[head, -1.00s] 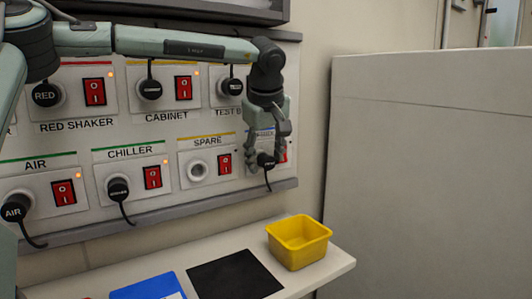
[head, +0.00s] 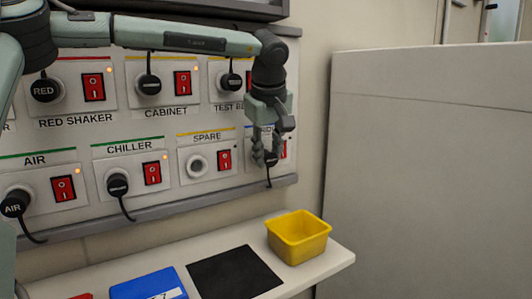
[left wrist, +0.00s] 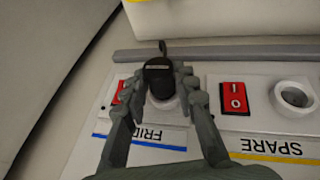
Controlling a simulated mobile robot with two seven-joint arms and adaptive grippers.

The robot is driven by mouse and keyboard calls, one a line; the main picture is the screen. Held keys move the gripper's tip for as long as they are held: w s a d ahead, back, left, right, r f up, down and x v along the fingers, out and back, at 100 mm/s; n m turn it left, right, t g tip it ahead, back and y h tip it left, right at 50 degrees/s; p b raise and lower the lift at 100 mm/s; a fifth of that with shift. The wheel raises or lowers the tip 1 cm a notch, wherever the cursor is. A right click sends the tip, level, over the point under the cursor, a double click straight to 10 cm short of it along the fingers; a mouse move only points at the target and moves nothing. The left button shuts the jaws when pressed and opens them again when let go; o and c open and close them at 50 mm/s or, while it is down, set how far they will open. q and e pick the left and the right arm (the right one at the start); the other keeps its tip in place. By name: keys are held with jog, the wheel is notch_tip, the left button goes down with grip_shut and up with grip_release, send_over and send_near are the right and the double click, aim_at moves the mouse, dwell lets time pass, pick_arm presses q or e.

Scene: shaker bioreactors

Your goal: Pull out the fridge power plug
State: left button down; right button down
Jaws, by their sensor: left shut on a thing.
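The black fridge plug (left wrist: 159,76) is between the two fingertips of my left gripper (left wrist: 166,84), which is shut on it. Its pale round socket (left wrist: 165,103) shows just beneath it, on a panel plate with a blue stripe and a label reading "FRID", partly covered by a finger. I cannot tell whether the plug is fully seated. In the head view my left gripper (head: 267,156) points down at the lower right of the panel, and the plug (head: 271,160) shows with its cord hanging below. My right gripper is not in view.
The spare socket (head: 197,166) is empty, just left of the fridge plate. A red switch (left wrist: 235,98) stands beside it. Below are a white shelf (head: 325,264), a yellow bin (head: 299,237), a black mat (head: 234,273) and a blue item (head: 148,284). A large pale cabinet (head: 430,170) stands right.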

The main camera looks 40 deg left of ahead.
pick_arm(q)
jog(key=shift+s+d, duration=0.15)
jog(key=shift+d, duration=0.15)
jog(key=shift+s+d, duration=0.15)
jog(key=shift+d, duration=0.2)
jog(key=shift+d, duration=0.1)
jog(key=shift+s+d+b, duration=0.2)
jog(key=shift+s+d, duration=0.1)
jog(key=shift+d, duration=0.4)
jog(key=shift+s+d+b, duration=0.2)
jog(key=shift+s+d, duration=0.1)
jog(key=shift+d, duration=0.4)
